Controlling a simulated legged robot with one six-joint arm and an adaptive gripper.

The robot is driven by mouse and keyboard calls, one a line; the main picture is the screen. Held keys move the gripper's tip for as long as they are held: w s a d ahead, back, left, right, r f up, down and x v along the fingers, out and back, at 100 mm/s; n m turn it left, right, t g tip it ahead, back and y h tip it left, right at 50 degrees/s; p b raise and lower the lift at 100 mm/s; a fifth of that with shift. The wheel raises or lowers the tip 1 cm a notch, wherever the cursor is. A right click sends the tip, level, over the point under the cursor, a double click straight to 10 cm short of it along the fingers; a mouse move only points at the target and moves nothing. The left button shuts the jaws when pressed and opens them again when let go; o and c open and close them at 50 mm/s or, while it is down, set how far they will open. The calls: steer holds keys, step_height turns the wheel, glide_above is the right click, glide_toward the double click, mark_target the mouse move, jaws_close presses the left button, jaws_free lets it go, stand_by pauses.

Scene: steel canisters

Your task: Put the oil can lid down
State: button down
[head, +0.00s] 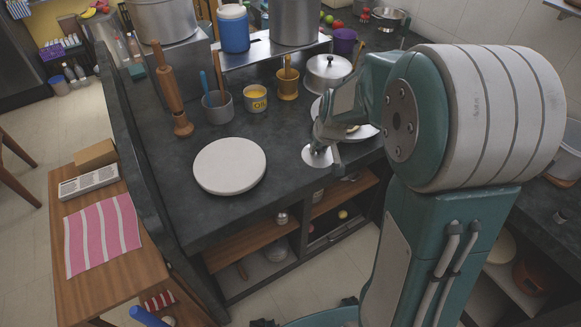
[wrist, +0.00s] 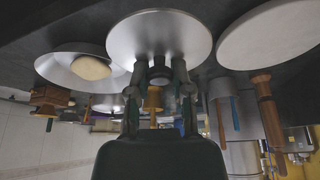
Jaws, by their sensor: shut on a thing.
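My gripper (head: 322,143) is shut on the oil can lid (head: 314,158), a thin round silvery disc, at the front right of the dark counter. In the wrist view, which is upside down, the lid (wrist: 150,28) lies flat across my gripper's fingertips (wrist: 160,72), which pinch a small knob at its middle. The lid is at or just above the counter; I cannot tell if it touches. The oil can (head: 256,100), with an "OIL" label and yellow contents, stands uncovered farther back and to the left.
A round white board (head: 230,167) lies left of the lid. A plate with a bun (wrist: 62,65) is close beside the lid. A grey cup (head: 218,108), a wooden mortar (head: 288,84) and a lidded pot (head: 327,72) stand behind. Bare counter lies between board and lid.

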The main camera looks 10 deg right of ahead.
steer(key=shift+w+f, duration=0.1)
steer(key=shift+f, duration=0.1)
steer(key=w+a+f, duration=0.3)
steer(key=w+f, duration=0.1)
steer(key=w, duration=0.4)
glide_above(288, 154)
steer(key=s, duration=0.2)
step_height(288, 154, down, 5)
steer(key=shift+w+r, duration=0.1)
steer(key=shift+w+d+f, duration=0.1)
steer(key=shift+w+f, duration=0.2)
steer(key=shift+f, duration=0.15)
step_height(288, 154, down, 3)
steer(key=shift+f, duration=0.1)
steer(key=shift+a, duration=0.2)
steer(key=c, duration=0.5)
jaws_free()
steer(key=shift+c, duration=0.2)
steer(key=shift+d, duration=0.15)
